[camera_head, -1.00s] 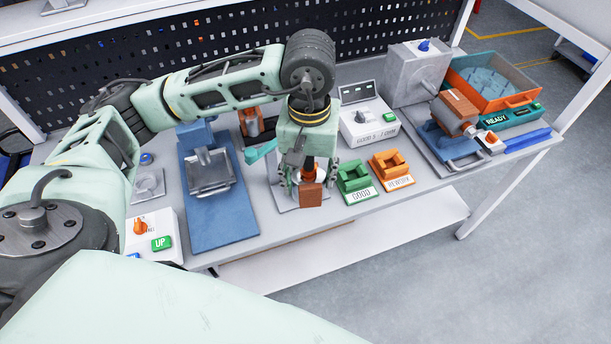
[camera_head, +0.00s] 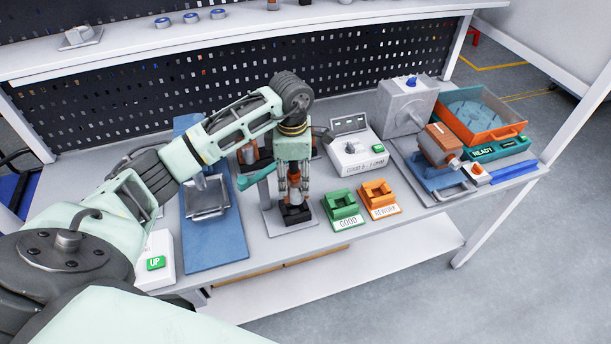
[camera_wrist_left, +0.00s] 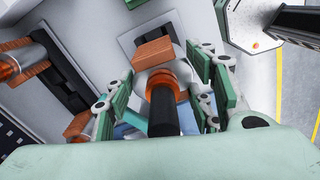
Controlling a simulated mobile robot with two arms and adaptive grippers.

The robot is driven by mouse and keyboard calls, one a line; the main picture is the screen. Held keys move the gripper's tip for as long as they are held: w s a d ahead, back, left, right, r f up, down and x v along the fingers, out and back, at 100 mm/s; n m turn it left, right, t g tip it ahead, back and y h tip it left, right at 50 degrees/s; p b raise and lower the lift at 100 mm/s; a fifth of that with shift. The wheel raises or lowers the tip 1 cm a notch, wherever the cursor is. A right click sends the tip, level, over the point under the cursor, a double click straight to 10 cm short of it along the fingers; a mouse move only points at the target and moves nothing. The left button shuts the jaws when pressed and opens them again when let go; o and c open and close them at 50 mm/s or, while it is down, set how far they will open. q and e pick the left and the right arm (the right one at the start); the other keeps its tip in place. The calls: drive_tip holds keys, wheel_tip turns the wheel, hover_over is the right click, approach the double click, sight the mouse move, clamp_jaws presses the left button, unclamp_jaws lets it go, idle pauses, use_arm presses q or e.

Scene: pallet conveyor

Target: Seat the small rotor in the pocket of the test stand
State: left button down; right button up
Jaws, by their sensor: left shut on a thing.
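My left gripper (camera_head: 293,188) is shut on the small rotor (camera_head: 293,197), which has a copper-orange band and a dark shaft. It holds the rotor upright over the black pocket block (camera_head: 297,215) of the test stand (camera_head: 270,219). In the left wrist view, the rotor (camera_wrist_left: 161,100) stands between the fingers (camera_wrist_left: 160,103), with a brown block (camera_wrist_left: 152,52) at its far end. The rotor's lower end is at the pocket block, but the fingers partly hide it. I cannot tell whether it is fully seated. My right gripper is out of view.
A teal lever (camera_head: 256,178) sticks out left of the gripper. The green GOOD cradle (camera_head: 342,212) and orange REWORK cradle (camera_head: 379,201) stand close on the right. A white control box (camera_head: 355,158) is behind them. A blue mat (camera_head: 214,251) with a metal tray lies left.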

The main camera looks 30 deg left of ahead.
use_arm(q)
drive_tip(key=shift+w+a+n, duration=0.15)
drive_tip(key=shift+a+n, duration=0.05)
drive_tip(key=shift+n, duration=0.1)
drive_tip(key=shift+d+f, duration=0.1)
drive_tip(key=shift+f, duration=0.1)
drive_tip(key=shift+f+b, duration=1.3)
drive_tip(key=shift+f, duration=0.55)
drive_tip(key=shift+f+b, duration=0.35)
drive_tip(key=shift+f, duration=0.2)
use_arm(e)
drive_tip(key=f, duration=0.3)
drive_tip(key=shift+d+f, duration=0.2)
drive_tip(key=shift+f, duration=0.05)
